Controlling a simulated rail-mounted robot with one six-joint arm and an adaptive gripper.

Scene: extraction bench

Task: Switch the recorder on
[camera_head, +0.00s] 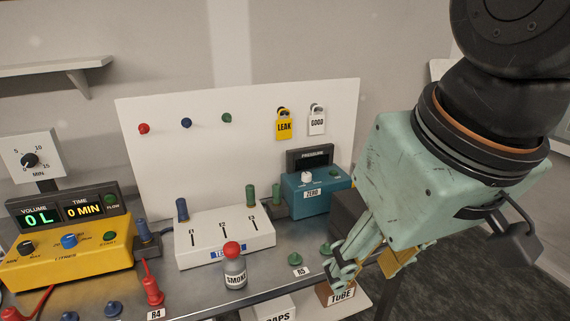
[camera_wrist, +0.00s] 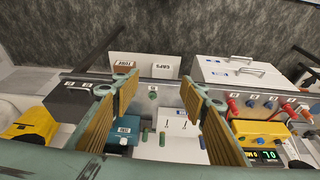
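No label reading "recorder" is legible. A blue instrument (camera_head: 325,200) stands at the back right of the bench, with a dark screen marked PRESSURE (camera_head: 310,159), a white knob (camera_head: 307,178) and a ZERO label. It also shows in the wrist view (camera_wrist: 122,139). A yellow unit (camera_head: 75,262) at the left has a lit display (camera_head: 62,213) reading 0 L and 0 MIN, with knobs and a green START button (camera_head: 110,237). My gripper (camera_head: 366,273) is open and empty over the bench's front right. Its fingers also show wide apart in the wrist view (camera_wrist: 158,86).
A TUBE box (camera_head: 338,297) is below the front edge. A white panel (camera_head: 220,150) stands behind.

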